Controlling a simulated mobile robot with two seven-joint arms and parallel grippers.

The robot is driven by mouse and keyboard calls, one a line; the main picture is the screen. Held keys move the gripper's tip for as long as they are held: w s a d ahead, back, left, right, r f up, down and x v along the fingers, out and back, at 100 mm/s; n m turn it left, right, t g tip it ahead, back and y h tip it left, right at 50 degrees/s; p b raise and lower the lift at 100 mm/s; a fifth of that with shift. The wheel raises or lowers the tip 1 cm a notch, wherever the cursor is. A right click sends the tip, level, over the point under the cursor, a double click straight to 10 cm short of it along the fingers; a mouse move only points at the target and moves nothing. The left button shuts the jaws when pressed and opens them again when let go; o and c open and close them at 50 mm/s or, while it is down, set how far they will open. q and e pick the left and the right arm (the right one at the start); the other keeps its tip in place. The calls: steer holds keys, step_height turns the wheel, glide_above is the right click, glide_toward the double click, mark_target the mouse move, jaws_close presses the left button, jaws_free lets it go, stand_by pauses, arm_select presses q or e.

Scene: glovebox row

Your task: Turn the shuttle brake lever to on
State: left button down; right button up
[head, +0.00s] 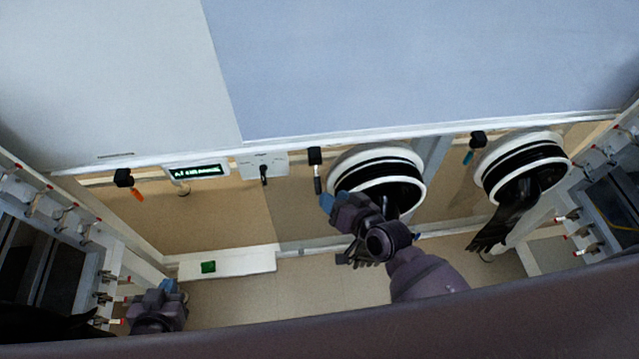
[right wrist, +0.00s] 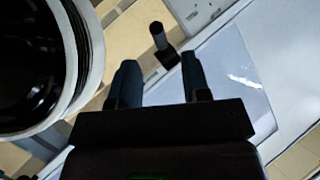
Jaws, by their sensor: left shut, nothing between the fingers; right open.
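Several levers line the rail below the big panels; no label is readable, so I cannot tell which is the shuttle brake lever. I cannot see contact. My left gripper (head: 170,288) is shut and empty at lower left, far from the levers.
An orange lever (head: 136,193), a lit display (head: 197,171), a switch plate (head: 250,162) and a blue lever (head: 468,156) share the rail. Glove ports (head: 415,165) (head: 560,150) stick out at right, gloves hanging. A white box with a green button (head: 208,267) sits below.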

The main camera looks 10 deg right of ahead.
mark_target(320, 188)
steer(key=x, duration=0.7)
steer(key=shift+w+b, duration=0.15)
steer(key=shift+b, duration=0.15)
jaws_close()
